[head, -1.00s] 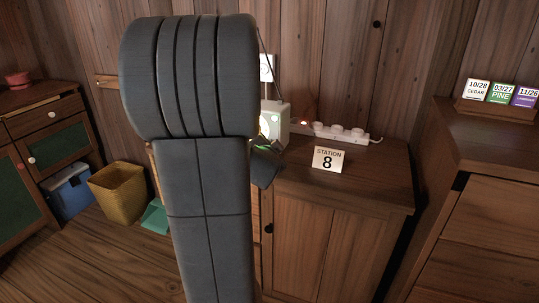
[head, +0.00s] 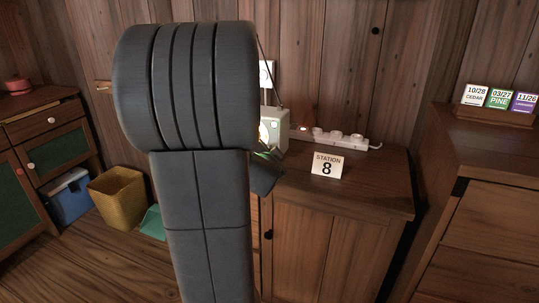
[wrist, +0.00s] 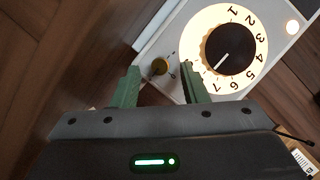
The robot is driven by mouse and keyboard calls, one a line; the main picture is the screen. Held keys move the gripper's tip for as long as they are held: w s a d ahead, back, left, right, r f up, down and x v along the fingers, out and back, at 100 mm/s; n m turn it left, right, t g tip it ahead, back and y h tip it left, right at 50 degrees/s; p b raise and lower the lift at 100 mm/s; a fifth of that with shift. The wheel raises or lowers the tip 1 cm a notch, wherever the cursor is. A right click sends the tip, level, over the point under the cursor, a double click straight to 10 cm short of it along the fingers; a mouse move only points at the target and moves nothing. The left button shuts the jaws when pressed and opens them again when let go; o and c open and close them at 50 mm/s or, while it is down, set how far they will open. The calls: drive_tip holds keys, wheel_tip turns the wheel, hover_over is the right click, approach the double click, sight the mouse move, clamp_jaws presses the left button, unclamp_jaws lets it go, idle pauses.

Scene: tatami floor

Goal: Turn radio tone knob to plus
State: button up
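The pale radio (head: 279,123) stands on the wooden cabinet, mostly hidden behind my arm in the head view. Small dark marks lie beside the knob, too small to read surely. My gripper (wrist: 160,74) is open, with one green finger on each side of the tone knob. Gaps show between knob and fingers; I cannot tell the depth between them.
A white power strip (head: 340,138) and a "STATION 8" card (head: 327,166) stand on the cabinet top (head: 370,175) to the right of the radio. Date cards (head: 499,98) stand on the right cabinet. A yellow bin (head: 117,196) and blue box (head: 69,194) are on the floor at left.

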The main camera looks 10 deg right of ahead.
drive_tip(key=p+v, duration=0.4)
drive_tip(key=v, duration=0.9)
drive_tip(key=shift+w+f, duration=0.1)
drive_tip(key=b+x, duration=0.4)
drive_tip(key=x, duration=0.9)
drive_tip(key=shift+w+d, duration=0.15)
drive_tip(key=shift+w, duration=0.15)
